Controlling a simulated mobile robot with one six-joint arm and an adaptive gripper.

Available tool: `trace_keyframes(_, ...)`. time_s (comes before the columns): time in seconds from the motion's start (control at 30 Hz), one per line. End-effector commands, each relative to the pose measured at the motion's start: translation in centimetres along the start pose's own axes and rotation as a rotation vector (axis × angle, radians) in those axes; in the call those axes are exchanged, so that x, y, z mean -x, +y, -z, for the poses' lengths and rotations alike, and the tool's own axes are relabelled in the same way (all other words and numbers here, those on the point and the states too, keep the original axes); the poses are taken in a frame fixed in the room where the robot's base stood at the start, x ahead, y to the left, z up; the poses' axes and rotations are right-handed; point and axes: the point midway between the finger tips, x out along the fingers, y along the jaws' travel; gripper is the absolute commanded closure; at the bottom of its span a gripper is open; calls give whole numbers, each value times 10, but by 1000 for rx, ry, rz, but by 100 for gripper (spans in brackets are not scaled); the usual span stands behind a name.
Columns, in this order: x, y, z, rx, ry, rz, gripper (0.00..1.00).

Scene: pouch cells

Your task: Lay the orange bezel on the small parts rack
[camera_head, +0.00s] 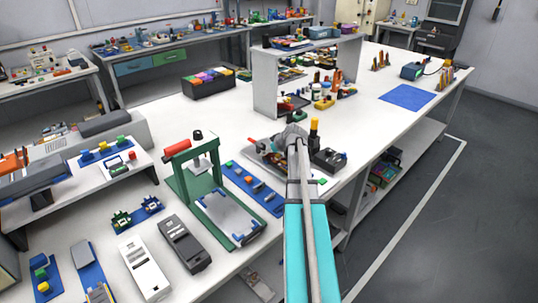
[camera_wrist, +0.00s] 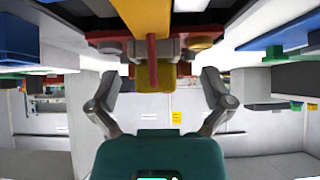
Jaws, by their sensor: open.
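My gripper (camera_head: 293,140) is at the front edge of the long white table, over a grey tray (camera_head: 256,146); the arm hides part of the tray. In the wrist view my gripper (camera_wrist: 158,98) has its fingers wide apart. A yellow block (camera_wrist: 150,80) with a red pin shows between or beyond the fingers, below a larger orange-yellow part (camera_wrist: 143,18); I cannot tell whether either is the bezel. Orange pieces (camera_head: 14,163) lie on a dark device at far left. A pale two-level rack (camera_head: 265,80) stands further back, with small parts on and under it; I cannot tell if it is the named rack.
A green press frame (camera_head: 180,180) with a red handle stands left of my arm. A blue strip (camera_head: 250,185) with small parts lies between them. A black box (camera_head: 328,160) is just right of my gripper. Bare tabletop (camera_head: 215,118) lies left of the pale rack.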

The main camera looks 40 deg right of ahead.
Motion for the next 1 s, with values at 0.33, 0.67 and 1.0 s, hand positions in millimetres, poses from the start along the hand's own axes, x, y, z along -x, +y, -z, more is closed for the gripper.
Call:
trace_keyframes(0.33, 0, 0, 0, 0, 0, 0, 42)
trace_keyframes(0.67, 0, -1, 0, 1, 0, 1, 43)
trace_keyframes(1.0, 6, -1, 7, 1, 0, 1, 43)
